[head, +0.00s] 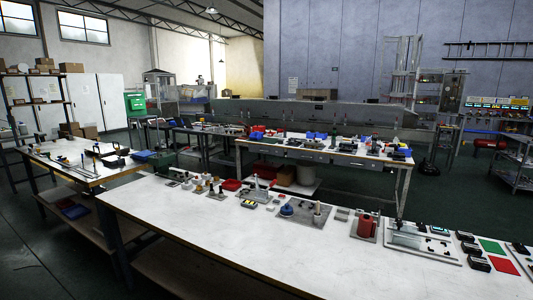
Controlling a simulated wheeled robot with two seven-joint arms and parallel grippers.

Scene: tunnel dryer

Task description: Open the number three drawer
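Several grey drawer fronts (312,156) run under the top of the middle workbench (392,161), beyond the near table. They look shut, and they are too small for any number to be read. A green cabinet (135,102) stands farther back at the left; I cannot tell whether it has drawers. I cannot tell which drawer is number three. Neither of my grippers is in view.
A long white table (200,235) with tools and fixtures along its far edge fills the foreground. Another workbench (110,172) stands at the left. A long grey machine (300,115) runs behind. Dark floor (35,245) is open at the lower left.

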